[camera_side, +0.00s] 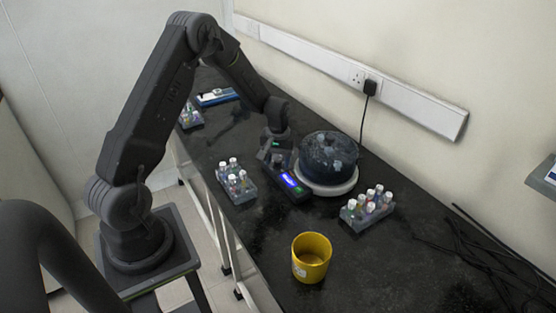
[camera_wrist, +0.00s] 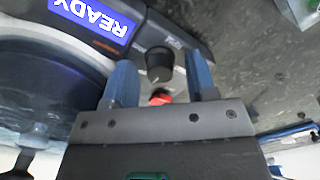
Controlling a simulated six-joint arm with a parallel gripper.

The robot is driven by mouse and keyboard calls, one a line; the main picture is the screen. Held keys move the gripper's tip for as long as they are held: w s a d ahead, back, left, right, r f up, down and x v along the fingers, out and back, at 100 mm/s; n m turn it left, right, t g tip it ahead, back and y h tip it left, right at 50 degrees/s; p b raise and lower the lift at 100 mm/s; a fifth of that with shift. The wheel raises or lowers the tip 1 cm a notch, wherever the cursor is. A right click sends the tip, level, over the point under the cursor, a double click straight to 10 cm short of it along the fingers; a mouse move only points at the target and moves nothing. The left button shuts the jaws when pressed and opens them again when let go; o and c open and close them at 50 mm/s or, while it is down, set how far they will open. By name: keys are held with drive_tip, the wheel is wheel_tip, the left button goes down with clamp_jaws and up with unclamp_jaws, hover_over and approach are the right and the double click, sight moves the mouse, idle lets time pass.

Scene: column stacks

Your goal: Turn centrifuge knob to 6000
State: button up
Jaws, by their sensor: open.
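The centrifuge (camera_side: 328,163) stands on the black bench, with a dark see-through round lid, a pale base and a front panel with a lit blue display (camera_side: 291,180). In the wrist view the display (camera_wrist: 92,16) reads READY upside down. The black knob (camera_wrist: 159,62) is on the panel, with a red button (camera_wrist: 160,97) beside it. My gripper (camera_wrist: 162,75) is open, its two blue fingers on either side of the knob. I cannot tell whether they touch it. In the side view my gripper (camera_side: 276,160) hangs over the panel and hides the knob.
A tube rack (camera_side: 236,183) stands left of the centrifuge and another (camera_side: 367,208) to its right. A yellow cup (camera_side: 311,257) stands in front. Another rack (camera_side: 190,117) and a blue-white device (camera_side: 217,97) are farther back. Black cables (camera_side: 480,250) lie at right.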

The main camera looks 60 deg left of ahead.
drive_tip(key=shift+f, duration=0.15)
drive_tip(key=shift+c, duration=0.2)
drive_tip(key=c, duration=0.9)
